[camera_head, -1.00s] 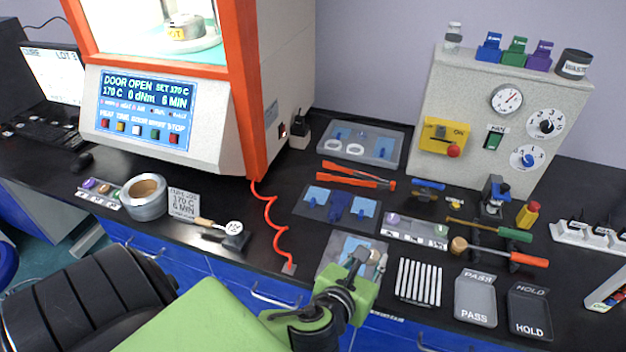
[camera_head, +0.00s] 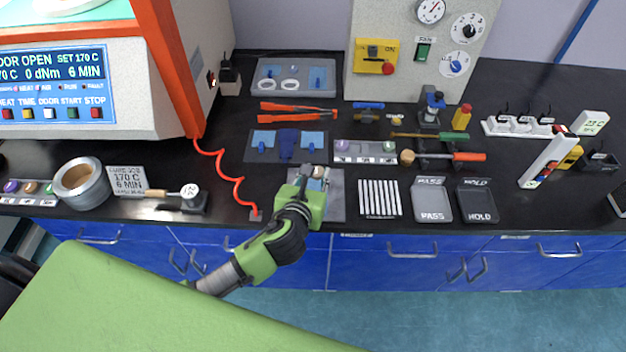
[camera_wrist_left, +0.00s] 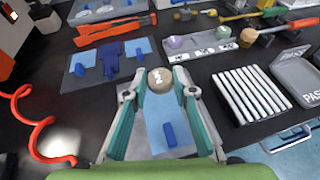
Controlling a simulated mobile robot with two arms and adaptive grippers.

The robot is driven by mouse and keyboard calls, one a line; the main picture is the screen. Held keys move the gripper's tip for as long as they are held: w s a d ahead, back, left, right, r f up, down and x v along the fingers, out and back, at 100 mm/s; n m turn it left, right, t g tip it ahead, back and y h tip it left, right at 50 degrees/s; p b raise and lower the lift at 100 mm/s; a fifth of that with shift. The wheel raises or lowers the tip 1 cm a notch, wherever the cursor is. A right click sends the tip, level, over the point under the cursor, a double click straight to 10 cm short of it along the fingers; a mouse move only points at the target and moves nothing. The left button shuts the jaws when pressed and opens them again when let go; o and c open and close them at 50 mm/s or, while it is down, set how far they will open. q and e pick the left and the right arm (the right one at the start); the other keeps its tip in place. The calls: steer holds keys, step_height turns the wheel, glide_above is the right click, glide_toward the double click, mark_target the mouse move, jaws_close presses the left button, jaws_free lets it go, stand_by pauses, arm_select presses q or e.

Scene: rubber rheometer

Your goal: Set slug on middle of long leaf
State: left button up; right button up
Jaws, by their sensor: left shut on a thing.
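A round tan slug (camera_wrist_left: 160,80) with a pale marking on top is between my left gripper's fingertips (camera_wrist_left: 159,88). It also shows as a small tan disc in the head view (camera_head: 319,171). My left gripper (camera_head: 311,178) is shut on it, above a grey mat (camera_head: 336,205) near the bench's front edge. A long light-blue leaf (camera_wrist_left: 179,118) with a dark blue tab lies on the mat, beneath and between the fingers. The slug is over the leaf's far part in the wrist picture; I cannot tell whether they touch. My right gripper is not in view.
A dark mat with two blue sheets (camera_head: 312,138) and a dark blue glove-like item lies behind. A strip with pucks (camera_head: 364,158), a rack of white sticks (camera_head: 380,198) and PASS (camera_head: 431,203) and HOLD trays stand right. A red coiled cord (camera_head: 235,186) is left.

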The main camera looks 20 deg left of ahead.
mark_target(314, 187)
arm_select(q)
steer(key=shift+w+a+f, duration=0.25)
steer(key=shift+w+f, duration=0.25)
steer(key=shift+f, duration=0.1)
steer(key=shift+w+a+f, duration=0.2)
steer(key=shift+w+f, duration=0.25)
steer(key=shift+f, duration=0.15)
steer(key=shift+w+a+f, duration=0.1)
steer(key=shift+w+f, duration=0.05)
steer(key=shift+f, duration=1.65)
steer(key=shift+f, duration=0.15)
steer(key=o, duration=0.9)
steer(key=shift+c, duration=0.2)
steer(key=v, duration=1.2)
steer(key=shift+a+b, duration=0.1)
steer(key=shift+b, duration=0.2)
